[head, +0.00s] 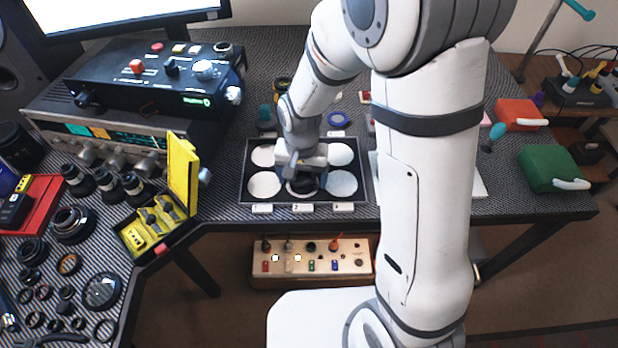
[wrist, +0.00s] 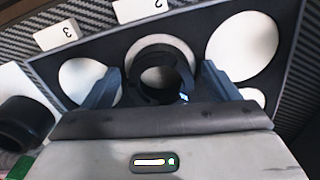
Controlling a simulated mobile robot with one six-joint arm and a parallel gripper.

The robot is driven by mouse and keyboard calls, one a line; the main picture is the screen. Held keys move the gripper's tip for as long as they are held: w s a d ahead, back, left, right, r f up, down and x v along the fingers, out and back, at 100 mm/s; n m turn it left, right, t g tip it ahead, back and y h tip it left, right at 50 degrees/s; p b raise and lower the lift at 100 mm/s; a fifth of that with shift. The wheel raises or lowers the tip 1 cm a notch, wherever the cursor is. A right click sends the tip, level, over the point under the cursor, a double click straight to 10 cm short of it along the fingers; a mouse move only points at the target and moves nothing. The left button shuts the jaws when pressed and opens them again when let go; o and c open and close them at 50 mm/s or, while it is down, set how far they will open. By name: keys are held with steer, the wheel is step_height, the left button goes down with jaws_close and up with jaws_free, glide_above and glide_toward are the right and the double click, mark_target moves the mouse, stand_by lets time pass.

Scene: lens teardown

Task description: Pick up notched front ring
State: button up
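A black ring (wrist: 160,72), which fits the notched front ring, is on a round white pad in the tray (wrist: 107,48), behind the label reading 2. My gripper (wrist: 160,78) is open in the wrist view, with one blue-grey finger on each side of the ring. Gaps show between the fingers and the ring, and I see no contact. My gripper body hides the ring's near part. In the head view my gripper (head: 302,180) is low over the tray's front middle pad, and the black ring (head: 304,186) shows only partly beneath it.
The other visible tray pads, such as the front right one (head: 341,184), look empty. White labels (head: 302,207) line the tray's front edge. A yellow case (head: 160,225) and many lens parts lie on the left.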

steer(key=c, duration=0.9)
steer(key=shift+c, duration=0.2)
